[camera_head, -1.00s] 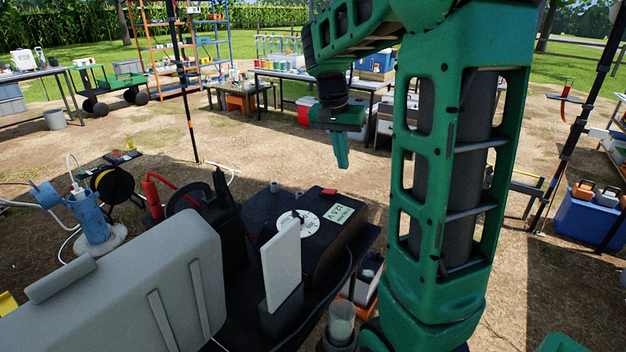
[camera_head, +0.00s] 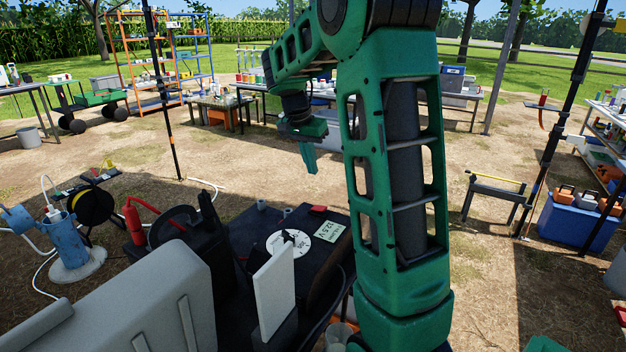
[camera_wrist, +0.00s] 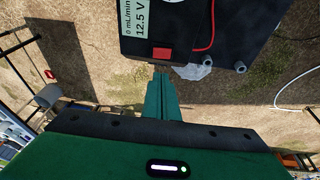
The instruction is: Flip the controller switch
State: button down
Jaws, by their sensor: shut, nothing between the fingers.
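The controller (camera_head: 335,268) is a dark box on the dark bench, with a white dial (camera_head: 289,243) and a pale display reading 12.5 V (camera_head: 334,231). A small red block, which looks like its switch (camera_head: 318,208), sits at the box's far edge. It also shows in the wrist view (camera_wrist: 161,54), beside the display (camera_wrist: 139,20). My gripper (camera_head: 311,172) is shut and empty, pointing down, above and beyond the switch in the head view. In the wrist view its fingertips (camera_wrist: 161,76) appear just below the switch. I see no contact; whether the switch is on or off is unclear.
A white upright panel (camera_head: 274,290), a black container (camera_head: 185,235) and a large grey case (camera_head: 120,305) crowd the controller's near and left sides. The dirt ground behind is open.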

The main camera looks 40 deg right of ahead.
aim_at(321, 208)
jog(key=x, duration=0.8)
jog(key=a+x, duration=0.1)
jog(key=x, duration=0.3)
jog(key=shift+s+d+f, duration=0.1)
jog(key=shift+s+f, duration=0.25)
jog(key=shift+f, duration=0.1)
